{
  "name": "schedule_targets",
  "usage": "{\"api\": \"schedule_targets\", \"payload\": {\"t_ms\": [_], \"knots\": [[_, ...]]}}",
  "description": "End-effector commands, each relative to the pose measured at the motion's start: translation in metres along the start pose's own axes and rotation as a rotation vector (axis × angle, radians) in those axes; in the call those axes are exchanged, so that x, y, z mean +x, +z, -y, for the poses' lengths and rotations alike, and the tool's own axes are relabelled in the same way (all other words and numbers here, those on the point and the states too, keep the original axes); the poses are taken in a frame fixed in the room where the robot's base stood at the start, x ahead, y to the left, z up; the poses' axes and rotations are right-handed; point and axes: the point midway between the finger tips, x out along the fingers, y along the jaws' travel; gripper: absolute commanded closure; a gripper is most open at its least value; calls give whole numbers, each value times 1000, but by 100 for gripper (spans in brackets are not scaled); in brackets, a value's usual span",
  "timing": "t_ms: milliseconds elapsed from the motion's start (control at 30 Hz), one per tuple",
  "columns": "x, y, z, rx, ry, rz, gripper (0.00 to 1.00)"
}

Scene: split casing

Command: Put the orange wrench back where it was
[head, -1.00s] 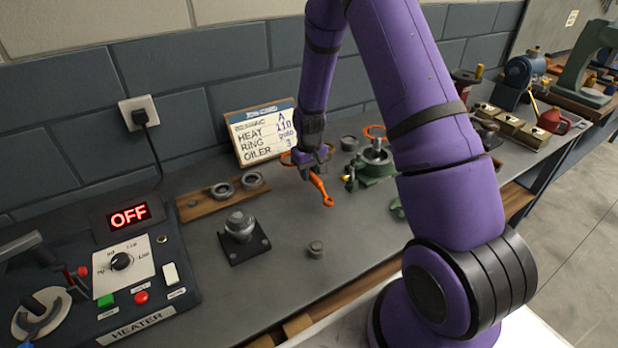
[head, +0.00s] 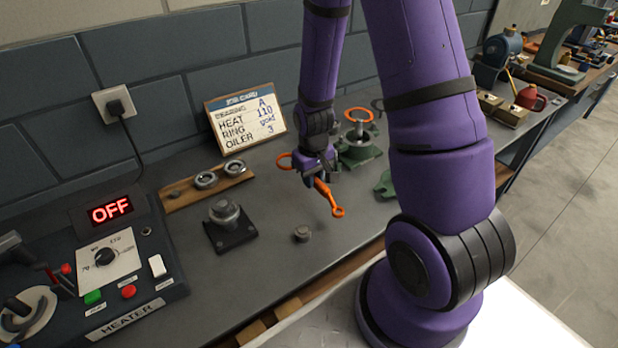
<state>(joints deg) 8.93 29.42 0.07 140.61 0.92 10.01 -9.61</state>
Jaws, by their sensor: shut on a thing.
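My gripper (head: 318,170) is shut on the orange wrench (head: 328,193), above the grey bench. The wrench slants down to the right, and its small ring end (head: 337,211) is free of the jaws. The jaws hide the middle part of the wrench. I cannot tell how high the wrench is above the bench.
A green device with an orange ring (head: 358,115) stands behind and right of my gripper. A black-based post (head: 228,222) and a small grey cylinder (head: 302,234) stand to the left. A wooden board with rings (head: 206,181), a job card (head: 246,118) and a heater (head: 105,258) are further left.

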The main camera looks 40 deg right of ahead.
Motion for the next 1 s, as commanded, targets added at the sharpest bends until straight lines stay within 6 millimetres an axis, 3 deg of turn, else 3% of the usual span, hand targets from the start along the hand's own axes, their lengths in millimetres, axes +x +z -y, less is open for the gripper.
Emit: {"api": "schedule_targets", "payload": {"t_ms": [133,333,1000], "knots": [[-15,-24,-18,4,2,-5,100],[-18,-34,-27,1,3,0,100],[39,-34,-27,1,3,1,100]]}}
